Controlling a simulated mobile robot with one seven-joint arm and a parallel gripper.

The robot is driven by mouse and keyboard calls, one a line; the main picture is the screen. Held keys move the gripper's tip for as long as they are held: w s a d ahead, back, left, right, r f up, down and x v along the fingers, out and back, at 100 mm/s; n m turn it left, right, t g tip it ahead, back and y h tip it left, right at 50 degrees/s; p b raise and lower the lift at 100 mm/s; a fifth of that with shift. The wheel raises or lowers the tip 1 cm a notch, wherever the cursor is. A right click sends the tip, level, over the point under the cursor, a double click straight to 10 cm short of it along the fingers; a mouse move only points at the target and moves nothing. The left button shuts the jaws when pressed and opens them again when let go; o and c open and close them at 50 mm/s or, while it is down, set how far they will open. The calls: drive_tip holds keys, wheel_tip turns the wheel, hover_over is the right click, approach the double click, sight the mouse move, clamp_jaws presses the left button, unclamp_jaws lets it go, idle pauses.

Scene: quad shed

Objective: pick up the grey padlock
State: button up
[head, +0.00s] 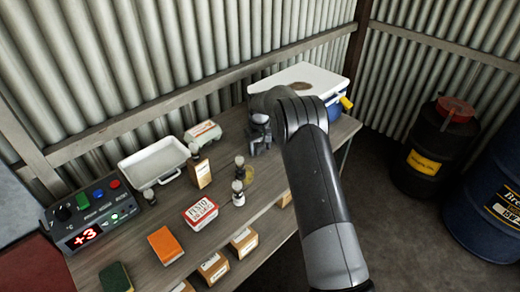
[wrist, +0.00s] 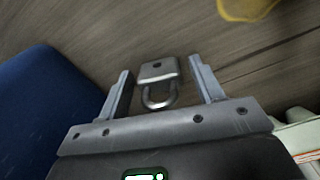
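The grey padlock (wrist: 158,73) lies on the wooden bench top in the wrist view, its body away from my gripper's palm and its shackle toward it. My gripper (wrist: 160,68) is open, with one finger on each side of the padlock. Gaps show between the padlock and both fingers, so it is not held. In the head view my gripper (head: 258,137) is low over the bench, in front of the cooler. The padlock cannot be made out there, behind my gripper and arm.
A blue cooler (wrist: 38,105) is close on the left in the wrist view; its white lid (head: 320,82) shows in the head view. A yellow item (wrist: 246,8) lies beyond the padlock. A red-and-white tin (head: 201,213), a tan box (head: 199,173) and a white tray (head: 152,164) stand further left.

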drive_tip(key=c, duration=1)
